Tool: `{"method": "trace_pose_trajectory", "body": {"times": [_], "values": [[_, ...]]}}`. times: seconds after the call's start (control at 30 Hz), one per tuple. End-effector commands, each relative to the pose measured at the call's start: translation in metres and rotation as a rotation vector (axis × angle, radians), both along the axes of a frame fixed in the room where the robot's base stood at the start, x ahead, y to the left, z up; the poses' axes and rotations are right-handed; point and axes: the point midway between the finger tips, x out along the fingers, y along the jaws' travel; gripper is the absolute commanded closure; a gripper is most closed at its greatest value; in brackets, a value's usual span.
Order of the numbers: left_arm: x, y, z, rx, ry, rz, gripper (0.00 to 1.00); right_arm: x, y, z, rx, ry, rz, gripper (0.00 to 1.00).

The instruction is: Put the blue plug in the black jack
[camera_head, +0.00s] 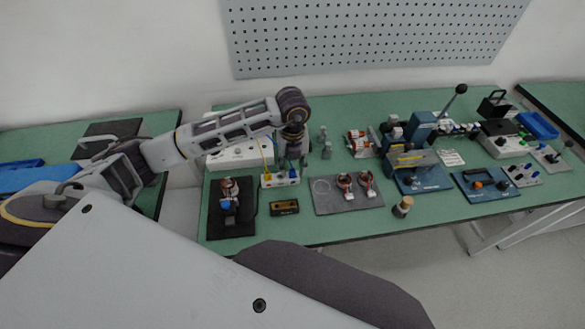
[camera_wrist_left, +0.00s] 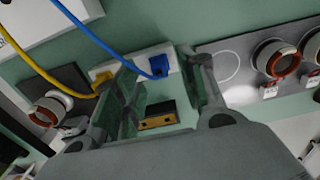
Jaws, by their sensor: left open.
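The blue plug (camera_wrist_left: 158,66) with its blue cord sits at the right end of a small white block (camera_head: 282,179). A yellow plug (camera_wrist_left: 103,78) with a yellow cord is at the block's left end. My left gripper (camera_head: 291,160) points down over the block. In the left wrist view it is open (camera_wrist_left: 163,72), with its fingers on either side of the blue plug and nothing clearly gripped. A black box with a yellow face (camera_head: 284,207) lies just in front of the block. I cannot make out a black jack for certain. My right gripper is out of view.
A grey plate (camera_head: 330,205) with copper-wound rings lies to the right. A dark mat (camera_head: 222,230) with a part on it lies to the left. A white case (camera_head: 236,158) stands behind. A small corked jar (camera_head: 403,207) is near the front edge. Blue fixtures (camera_head: 422,180) crowd the right.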

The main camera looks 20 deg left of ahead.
Motion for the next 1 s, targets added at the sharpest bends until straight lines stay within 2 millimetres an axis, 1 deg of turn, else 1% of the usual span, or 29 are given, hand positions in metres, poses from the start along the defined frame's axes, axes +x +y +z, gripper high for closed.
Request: {"method": "trace_pose_trajectory", "body": {"times": [0.4, 0.6, 0.8, 1.0], "values": [[0.001, 0.0, 0.062, -0.001, -0.004, 0.0, 0.59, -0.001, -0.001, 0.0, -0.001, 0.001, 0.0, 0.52], [0.001, 0.0, 0.087, -0.001, -0.003, 0.0, 0.59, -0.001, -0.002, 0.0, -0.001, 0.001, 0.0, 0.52], [0.0, 0.0, 0.099, 0.0, -0.001, 0.0, 0.59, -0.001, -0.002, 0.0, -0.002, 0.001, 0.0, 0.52], [0.0, 0.0, 0.101, 0.0, 0.0, 0.0, 0.59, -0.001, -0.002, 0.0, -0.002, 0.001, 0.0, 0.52]]}}
